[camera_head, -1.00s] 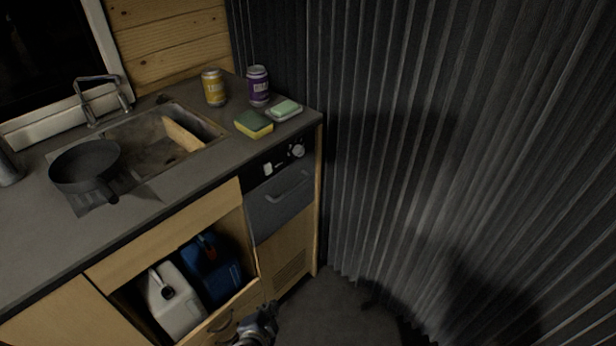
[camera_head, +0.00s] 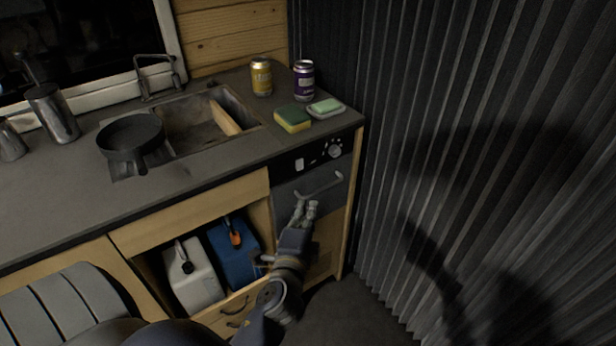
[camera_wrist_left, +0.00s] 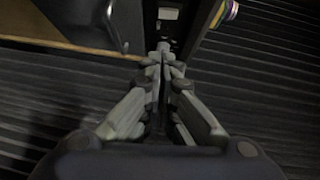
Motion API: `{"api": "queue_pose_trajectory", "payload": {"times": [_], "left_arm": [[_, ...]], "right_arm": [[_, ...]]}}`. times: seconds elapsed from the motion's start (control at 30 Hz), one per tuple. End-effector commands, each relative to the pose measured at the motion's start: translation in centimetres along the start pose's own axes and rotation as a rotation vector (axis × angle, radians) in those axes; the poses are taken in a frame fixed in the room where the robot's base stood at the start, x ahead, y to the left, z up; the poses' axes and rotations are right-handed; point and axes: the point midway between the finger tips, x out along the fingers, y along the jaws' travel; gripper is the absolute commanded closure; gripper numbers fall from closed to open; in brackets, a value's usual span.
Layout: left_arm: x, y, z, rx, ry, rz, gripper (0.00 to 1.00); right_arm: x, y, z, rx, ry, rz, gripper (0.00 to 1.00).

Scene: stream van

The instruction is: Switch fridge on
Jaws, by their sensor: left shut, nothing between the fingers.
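The fridge (camera_head: 337,199) is a grey front with a bar handle (camera_head: 318,188), built into the right end of the counter. Above it is a black control panel (camera_head: 316,157) with a small pale switch (camera_head: 299,163) on the left and a round knob (camera_head: 334,151) on the right. In the left wrist view the pale switch (camera_wrist_left: 168,14) shows beyond the fingertips. My left gripper (camera_head: 304,207) is shut and empty, in front of the fridge and below the panel; its fingers (camera_wrist_left: 164,52) point toward the panel, apart from the switch. My right gripper is not in view.
On the counter (camera_head: 60,205) are a pan (camera_head: 131,134), a sink (camera_head: 195,122), two cans, a sponge (camera_head: 292,117) and a soap dish (camera_head: 326,108). Below, an open compartment holds a white jug (camera_head: 192,275) and a blue jug (camera_head: 234,258). A corrugated wall (camera_head: 450,150) bounds the right.

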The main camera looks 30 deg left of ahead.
Motion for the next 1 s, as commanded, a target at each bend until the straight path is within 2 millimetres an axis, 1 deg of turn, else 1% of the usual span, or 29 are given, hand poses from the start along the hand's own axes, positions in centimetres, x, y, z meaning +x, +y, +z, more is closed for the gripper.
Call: {"api": "queue_pose_trajectory", "payload": {"times": [0.13, 0.27, 0.5, 0.63, 0.7, 0.8, 1.0], "left_arm": [[0.8, -0.1, -0.1, 0.001, 0.001, -0.001, 1.0], [2.7, -0.3, -0.1, 0.001, 0.001, -0.002, 1.0], [7.8, -0.3, -0.1, 0.0, 0.001, -0.002, 1.0], [10.3, -0.2, -0.1, 0.001, 0.001, -0.002, 1.0], [11.1, -0.1, 1.0, 0.003, -0.001, 0.001, 1.0], [12.0, -0.1, 1.9, 0.001, 0.001, 0.001, 1.0], [12.8, 0.0, 2.7, -0.001, 0.001, 0.001, 1.0]], "right_arm": [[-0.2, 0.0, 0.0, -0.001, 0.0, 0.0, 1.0], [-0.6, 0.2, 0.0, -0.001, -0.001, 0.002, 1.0], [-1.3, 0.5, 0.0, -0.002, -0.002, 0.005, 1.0], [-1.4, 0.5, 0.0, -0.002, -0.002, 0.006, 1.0], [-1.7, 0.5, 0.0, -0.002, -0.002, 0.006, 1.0], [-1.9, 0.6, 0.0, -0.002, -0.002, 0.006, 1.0], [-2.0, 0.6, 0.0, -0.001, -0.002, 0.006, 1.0]]}}
